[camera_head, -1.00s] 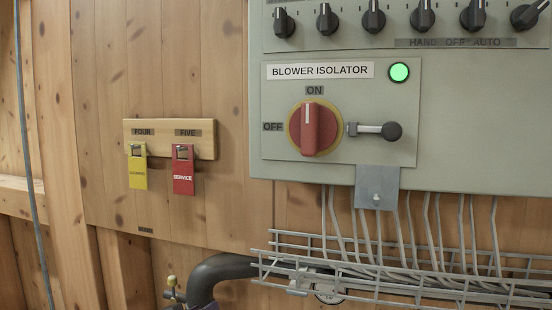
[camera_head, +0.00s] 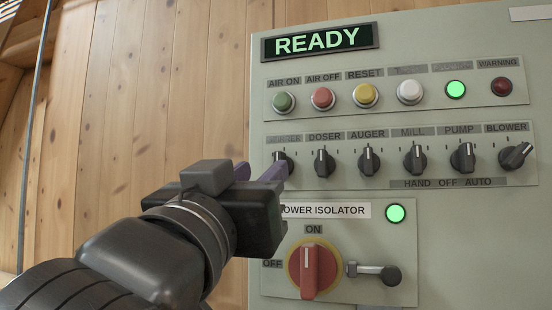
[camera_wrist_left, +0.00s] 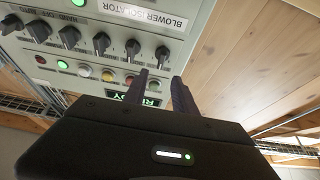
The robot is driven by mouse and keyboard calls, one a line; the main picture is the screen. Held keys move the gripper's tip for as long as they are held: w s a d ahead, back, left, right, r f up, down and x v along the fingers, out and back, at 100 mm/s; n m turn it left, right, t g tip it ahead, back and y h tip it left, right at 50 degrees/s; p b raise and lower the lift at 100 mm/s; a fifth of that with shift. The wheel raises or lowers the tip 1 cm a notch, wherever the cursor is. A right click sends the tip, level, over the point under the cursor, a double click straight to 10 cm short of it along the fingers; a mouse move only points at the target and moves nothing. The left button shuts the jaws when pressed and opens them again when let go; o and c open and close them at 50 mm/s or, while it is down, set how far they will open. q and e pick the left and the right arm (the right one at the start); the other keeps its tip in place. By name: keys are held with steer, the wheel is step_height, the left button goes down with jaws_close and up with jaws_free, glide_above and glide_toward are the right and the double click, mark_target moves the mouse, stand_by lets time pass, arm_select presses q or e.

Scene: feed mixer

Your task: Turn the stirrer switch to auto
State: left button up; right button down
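The stirrer switch (camera_head: 284,160) is the leftmost black knob in the row on the grey panel, under a faint label. My gripper's finger partly covers it in the head view, and I cannot tell its pointer's setting there. The switch also shows in the left wrist view (camera_wrist_left: 162,56), ahead of the fingertips. My left gripper (camera_head: 257,168) is open and empty, its two purple-grey fingers apart, close in front of the panel's left edge near the knob. I cannot tell whether it touches. The fingers also show in the left wrist view (camera_wrist_left: 161,78). My right gripper is out of view.
The doser knob (camera_head: 325,162) is right of the stirrer switch, with several more knobs beyond. The blower knob (camera_head: 515,155) points right. Push buttons and a READY display (camera_head: 320,42) are above. The red isolator handle (camera_head: 309,272) points to ON below. Wooden wall (camera_head: 150,100) is left.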

mark_target(277, 157)
arm_select(q)
steer(key=shift+w+r, duration=0.1)
steer(key=p+x, duration=0.4)
steer(key=x, duration=0.2)
steer(key=shift+w+r, duration=0.15)
steer(key=shift+w+d+r, duration=0.15)
steer(key=shift+w+d, duration=0.05)
steer(key=shift+w, duration=0.35)
steer(key=shift+c, duration=0.3)
jaws_close()
